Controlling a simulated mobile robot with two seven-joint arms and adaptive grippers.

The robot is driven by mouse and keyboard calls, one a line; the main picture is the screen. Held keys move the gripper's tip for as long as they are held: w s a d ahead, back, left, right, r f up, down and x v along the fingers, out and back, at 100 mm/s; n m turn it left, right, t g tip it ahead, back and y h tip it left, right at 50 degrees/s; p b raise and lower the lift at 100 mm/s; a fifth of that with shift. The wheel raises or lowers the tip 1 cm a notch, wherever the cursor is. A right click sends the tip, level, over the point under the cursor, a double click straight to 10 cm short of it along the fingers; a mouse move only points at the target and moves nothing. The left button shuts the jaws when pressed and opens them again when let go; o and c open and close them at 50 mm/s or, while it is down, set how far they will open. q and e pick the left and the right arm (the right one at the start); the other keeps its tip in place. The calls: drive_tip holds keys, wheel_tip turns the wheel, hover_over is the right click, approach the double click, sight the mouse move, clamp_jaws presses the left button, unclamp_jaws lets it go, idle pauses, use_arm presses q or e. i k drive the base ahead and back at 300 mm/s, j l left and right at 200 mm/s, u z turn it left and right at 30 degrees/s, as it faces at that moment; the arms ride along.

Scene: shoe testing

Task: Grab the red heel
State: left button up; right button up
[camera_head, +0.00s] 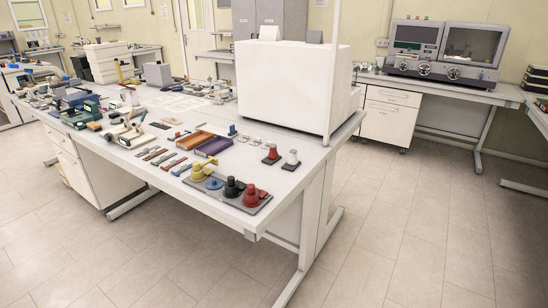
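A red heel-like piece (251,195) sits on a dark flat board (212,190) near the front right corner of the long white table (180,177). On the same board, in a row to its left, are a black piece (233,187), a low blue piece (214,183) and a yellow piece (197,172). A second, smaller red piece (272,154) stands on a dark base farther back, beside a white one (292,158). I cannot tell for certain which red piece is the heel. Neither of my grippers shows in this view.
A large white box-shaped machine (293,85) stands on the table behind the red pieces. Orange (194,140) and purple (214,146) trays and many small tools lie to the left. The tiled floor (400,230) to the right and in front is clear.

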sight(273, 156)
drive_tip(key=i+l+u, duration=0.25)
drive_tip(key=i+l, duration=0.15)
drive_tip(key=l, duration=0.25)
drive_tip(key=i+l+u, duration=0.1)
drive_tip(key=l, duration=0.25)
drive_tip(key=i+l+u, duration=0.1)
drive_tip(key=i+l, duration=0.2)
drive_tip(key=i+l+u, duration=0.15)
drive_tip(key=l, duration=0.3)
